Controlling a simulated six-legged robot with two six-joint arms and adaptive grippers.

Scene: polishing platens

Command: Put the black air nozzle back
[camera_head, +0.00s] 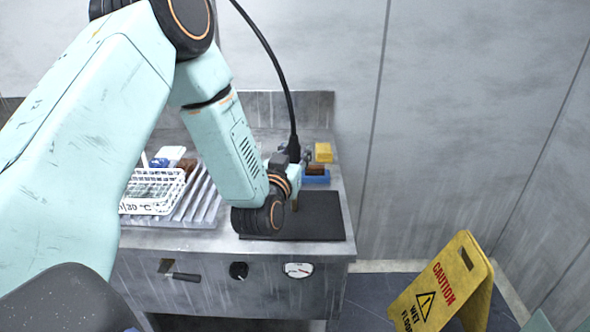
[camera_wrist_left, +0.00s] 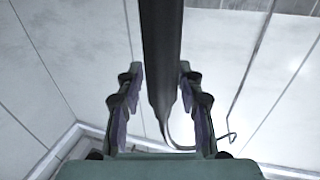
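The black air nozzle (camera_head: 294,148) hangs at the lower end of a black hose above the steel bench in the head view. My left gripper (camera_head: 293,157) is at the nozzle, small and partly hidden behind my wrist. In the left wrist view, the black nozzle and hose (camera_wrist_left: 161,45) run down between the two fingers of my left gripper (camera_wrist_left: 160,80). The nozzle's lower end narrows toward the palm. My right gripper is not in view.
The steel bench (camera_head: 200,240) holds a white wire basket (camera_head: 150,208), a black mat (camera_head: 318,215) and a blue tray (camera_head: 317,179) with a yellow block (camera_head: 323,152) behind it. A yellow caution sign (camera_head: 440,285) stands at the right. The wall right of the bench is bare.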

